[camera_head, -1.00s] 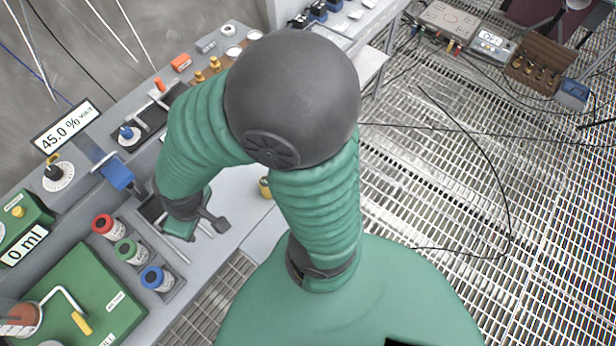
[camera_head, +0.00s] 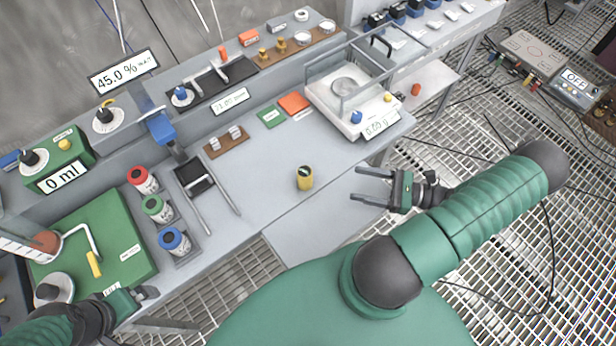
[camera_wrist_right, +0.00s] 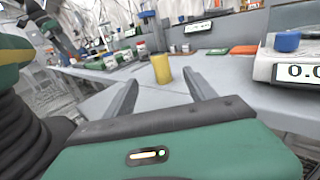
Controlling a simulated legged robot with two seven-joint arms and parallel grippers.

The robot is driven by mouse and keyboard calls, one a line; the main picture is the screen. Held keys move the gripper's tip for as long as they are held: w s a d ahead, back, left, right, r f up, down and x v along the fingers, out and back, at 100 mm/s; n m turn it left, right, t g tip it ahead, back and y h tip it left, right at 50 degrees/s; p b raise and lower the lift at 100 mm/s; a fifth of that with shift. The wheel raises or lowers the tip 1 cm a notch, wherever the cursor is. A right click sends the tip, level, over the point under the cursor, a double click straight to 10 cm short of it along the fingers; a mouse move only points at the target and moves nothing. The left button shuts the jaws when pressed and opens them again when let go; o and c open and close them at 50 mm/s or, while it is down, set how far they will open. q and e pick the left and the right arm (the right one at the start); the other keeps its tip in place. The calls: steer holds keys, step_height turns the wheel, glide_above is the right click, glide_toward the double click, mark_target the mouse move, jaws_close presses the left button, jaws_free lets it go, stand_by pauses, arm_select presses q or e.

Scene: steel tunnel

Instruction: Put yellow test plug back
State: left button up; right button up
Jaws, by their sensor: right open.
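A short yellow cylinder with a dark top (camera_head: 304,178) stands upright on the grey bench near its front edge; I take it for the yellow test plug. It also shows in the right wrist view (camera_wrist_right: 160,68), beyond and between the fingertips. My right gripper (camera_head: 356,184) is open and empty, to the right of the cylinder and apart from it, its fingers pointing left toward it. My left gripper (camera_head: 158,309) is at the lower left, beside the green box, with its fingers spread and nothing seen between them.
A balance with a clear shield (camera_head: 349,110) stands behind the right gripper. Red, green and blue jars (camera_head: 157,208) and a black tray with rails (camera_head: 196,178) lie left of the cylinder. A green box (camera_head: 115,245) is further left. The bench around the cylinder is clear.

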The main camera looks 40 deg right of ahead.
glide_toward(304, 172)
steer(key=x, duration=0.2)
steer(key=p+x, duration=0.1)
steer(key=x, duration=0.1)
steer(key=shift+w+a+f, duration=0.1)
steer(key=shift+f, duration=0.3)
steer(key=shift+w, duration=0.3)
steer(key=p+x, duration=0.1)
steer(key=x, duration=0.4)
steer(key=shift+a, duration=0.35)
steer(key=shift+d+f, duration=0.1)
steer(key=shift+d, duration=0.4)
steer(key=c, duration=1.1)
steer(key=shift+a, duration=0.1)
steer(key=shift+c, duration=1.4)
arm_select(q)
steer(key=shift+w+a+r, duration=0.15)
steer(key=shift+a+r, duration=0.15)
steer(key=shift+r, duration=0.3)
steer(key=shift+w+a+r, duration=0.1)
steer(key=shift+a+r, duration=0.15)
steer(key=shift+r, duration=0.3)
arm_select(e)
steer(key=shift+a, duration=0.2)
jaws_close()
